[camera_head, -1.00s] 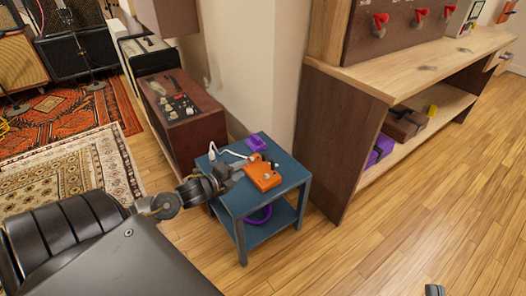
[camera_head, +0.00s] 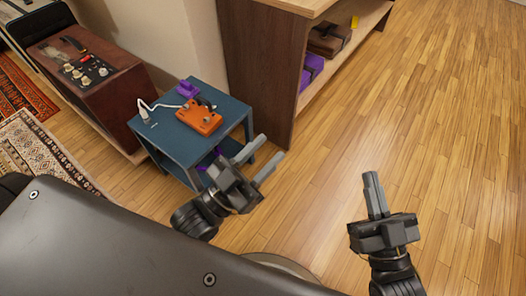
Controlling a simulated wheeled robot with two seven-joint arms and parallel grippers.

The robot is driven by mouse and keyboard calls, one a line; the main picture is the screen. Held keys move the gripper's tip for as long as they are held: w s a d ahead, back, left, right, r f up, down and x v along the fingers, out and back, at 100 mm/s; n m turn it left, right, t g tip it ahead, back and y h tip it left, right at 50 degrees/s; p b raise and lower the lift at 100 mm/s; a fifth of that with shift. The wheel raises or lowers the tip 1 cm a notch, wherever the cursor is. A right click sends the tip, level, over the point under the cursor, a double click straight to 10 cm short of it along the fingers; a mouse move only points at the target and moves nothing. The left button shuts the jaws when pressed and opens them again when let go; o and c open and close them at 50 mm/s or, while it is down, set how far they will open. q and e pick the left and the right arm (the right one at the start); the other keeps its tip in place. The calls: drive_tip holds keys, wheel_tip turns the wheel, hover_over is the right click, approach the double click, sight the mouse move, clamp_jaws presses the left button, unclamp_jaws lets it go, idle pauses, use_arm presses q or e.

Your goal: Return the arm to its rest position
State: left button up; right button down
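My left gripper (camera_head: 271,147) is open and empty. It is in front of the right side of the small blue table (camera_head: 165,140), apart from the orange pedal (camera_head: 200,117). The orange pedal lies on the tabletop, and a white cable (camera_head: 158,105) runs from it to a plug at the table's left edge. My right gripper (camera_head: 372,175) is over the bare floor at the right, its two fingers side by side and nothing held between them.
A purple object (camera_head: 187,89) sits at the tabletop's back. A dark red amplifier (camera_head: 88,75) stands left of the table. A wooden shelf unit (camera_head: 262,65) stands behind with purple and brown items. The wood floor (camera_head: 440,110) at right is clear.

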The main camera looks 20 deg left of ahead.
use_arm(q)
drive_tip(key=shift+f, duration=0.1)
use_arm(e)
drive_tip(key=shift+w+r, duration=0.1)
